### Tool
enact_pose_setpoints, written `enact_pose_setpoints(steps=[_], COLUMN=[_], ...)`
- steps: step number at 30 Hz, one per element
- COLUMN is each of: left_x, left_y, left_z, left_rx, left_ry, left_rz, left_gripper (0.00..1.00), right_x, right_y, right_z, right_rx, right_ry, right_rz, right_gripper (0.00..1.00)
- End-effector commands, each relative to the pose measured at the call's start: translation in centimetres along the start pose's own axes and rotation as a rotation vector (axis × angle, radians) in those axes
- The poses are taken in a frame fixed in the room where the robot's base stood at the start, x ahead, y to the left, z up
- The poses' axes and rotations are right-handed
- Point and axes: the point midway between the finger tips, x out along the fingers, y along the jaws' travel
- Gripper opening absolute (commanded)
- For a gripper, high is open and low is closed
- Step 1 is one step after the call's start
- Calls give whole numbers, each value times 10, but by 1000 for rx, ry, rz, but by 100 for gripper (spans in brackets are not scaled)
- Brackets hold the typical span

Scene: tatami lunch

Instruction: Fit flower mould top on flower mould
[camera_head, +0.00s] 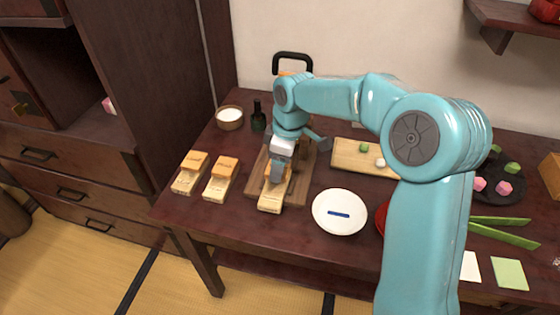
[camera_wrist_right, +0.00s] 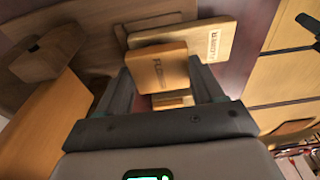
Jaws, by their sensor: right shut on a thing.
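A paler wooden mould base (camera_head: 270,203) lies directly under and in front of the gripper. In the wrist view a pale lettered piece (camera_wrist_right: 215,42) shows just beyond the block. I cannot tell whether the block touches the base or is fully seated, as my fingers hide the contact. My left gripper is not in view.
Two similar wooden moulds with orange blocks, one (camera_head: 189,173) and another (camera_head: 220,181), lie to the left. A white plate (camera_head: 325,222) is close on the right. A pale cutting board (camera_head: 348,160), a bowl (camera_head: 230,118) and a dark bottle (camera_head: 258,119) stand farther back.

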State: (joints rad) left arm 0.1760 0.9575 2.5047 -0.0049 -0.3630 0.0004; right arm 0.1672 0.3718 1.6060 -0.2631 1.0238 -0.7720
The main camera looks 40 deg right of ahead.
Motion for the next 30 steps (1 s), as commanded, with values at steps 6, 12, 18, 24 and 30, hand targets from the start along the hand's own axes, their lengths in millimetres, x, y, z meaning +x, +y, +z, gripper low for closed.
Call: enact_pose_setpoints(steps=[6, 12, 18, 24, 30], left_x=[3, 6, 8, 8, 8], left_y=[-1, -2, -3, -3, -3], left_z=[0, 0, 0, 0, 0], left_rx=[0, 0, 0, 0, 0], left_ry=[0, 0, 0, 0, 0], left_rz=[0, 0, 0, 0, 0], left_gripper=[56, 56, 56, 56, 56], right_x=[5, 9, 12, 12, 12], right_y=[0, 0, 0, 0, 0], right_z=[1, 1, 2, 2, 2], right_rx=[0, 0, 0, 0, 0], right_ry=[0, -1, 0, 0, 0], right_rz=[0, 0, 0, 0, 0], right_gripper=[38, 38, 38, 97, 97])
